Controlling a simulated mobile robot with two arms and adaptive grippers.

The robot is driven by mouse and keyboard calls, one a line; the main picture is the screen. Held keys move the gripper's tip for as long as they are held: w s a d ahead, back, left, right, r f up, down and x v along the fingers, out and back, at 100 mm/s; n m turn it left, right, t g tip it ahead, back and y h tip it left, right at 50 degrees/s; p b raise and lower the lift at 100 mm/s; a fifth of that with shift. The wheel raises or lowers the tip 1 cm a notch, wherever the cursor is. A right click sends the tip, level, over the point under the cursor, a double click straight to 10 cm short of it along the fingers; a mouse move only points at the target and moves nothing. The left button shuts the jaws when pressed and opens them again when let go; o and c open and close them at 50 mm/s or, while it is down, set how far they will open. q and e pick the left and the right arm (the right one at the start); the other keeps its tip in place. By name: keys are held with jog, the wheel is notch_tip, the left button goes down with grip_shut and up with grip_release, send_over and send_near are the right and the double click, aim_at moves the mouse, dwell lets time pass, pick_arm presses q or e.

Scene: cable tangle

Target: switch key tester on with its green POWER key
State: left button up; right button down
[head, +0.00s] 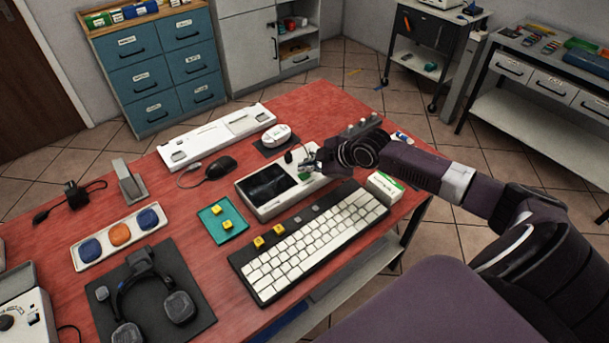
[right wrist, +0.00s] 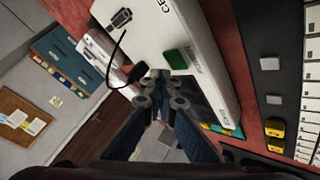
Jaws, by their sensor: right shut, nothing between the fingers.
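The key tester (head: 285,206) is a pale box with a dark screen (head: 267,180), lying on the red table behind the keyboard. Its green POWER key (right wrist: 176,59) shows clearly in the right wrist view, with small lettering beside it. My right gripper (head: 308,166) is over the tester's right part and largely hides the key in the head view. In the right wrist view, its fingertips (right wrist: 158,75) are together and empty, just left of and below the green key. I cannot tell whether they touch the tester. My left gripper is not in view.
A black keyboard (head: 310,240) with white keys lies in front of the tester. A teal mat (head: 211,233) with yellow keycaps is left of it. A green-and-white box (head: 384,187) stands under my right arm.

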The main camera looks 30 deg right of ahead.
aim_at(306, 177)
jog(key=shift+f, duration=0.15)
jog(key=shift+f, duration=0.3)
jog(key=shift+f+b, duration=0.35)
jog(key=shift+f, duration=0.1)
dwell(0.4)
jog(key=shift+r, duration=0.15)
jog(key=shift+r+p, duration=0.8)
jog(key=shift+p, duration=0.05)
notch_tip(306, 177, up, 6)
jog(key=p, duration=0.5)
dwell(0.3)
